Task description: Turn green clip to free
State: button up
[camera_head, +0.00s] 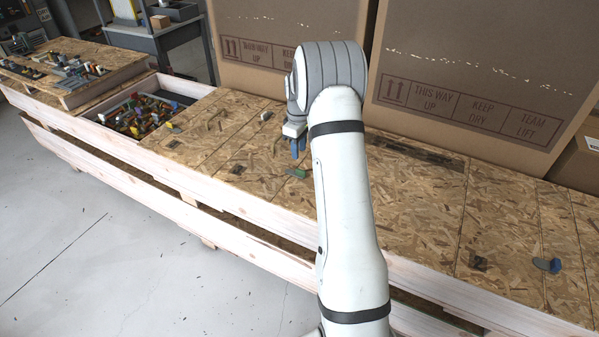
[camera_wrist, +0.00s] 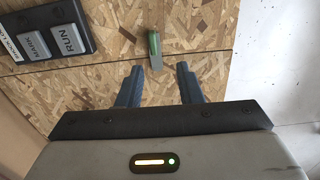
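The green clip (camera_wrist: 154,44) lies on the wooden board in the wrist view, with a grey piece at its near end. It is just beyond the gap between my fingertips and apart from them. It also shows in the head view (camera_head: 297,172) as a small green piece on the bench, just below my gripper (camera_head: 296,148). The exact height of the fingers above the board is hard to tell.
A dark panel (camera_wrist: 46,31) with grey labels, including "RUN", is at the upper left in the wrist view. A tray of coloured parts (camera_head: 140,113) is at left. Large cardboard boxes (camera_head: 480,70) stand behind the bench. A blue piece (camera_head: 547,264) lies at right.

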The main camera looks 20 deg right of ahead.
aim_at(301, 170)
jog(key=shift+w+d+f, duration=0.2)
jog(key=shift+d+f, duration=0.05)
jog(key=shift+f, duration=0.4)
jog(key=shift+w+d+f, duration=0.15)
jog(key=shift+d+f, duration=0.1)
jog(key=shift+f, duration=0.35)
notch_tip(301, 170, down, 7)
jog(key=shift+f+b, duration=0.2)
jog(key=shift+b, duration=0.2)
jog(key=shift+c, duration=0.4)
grip_shut()
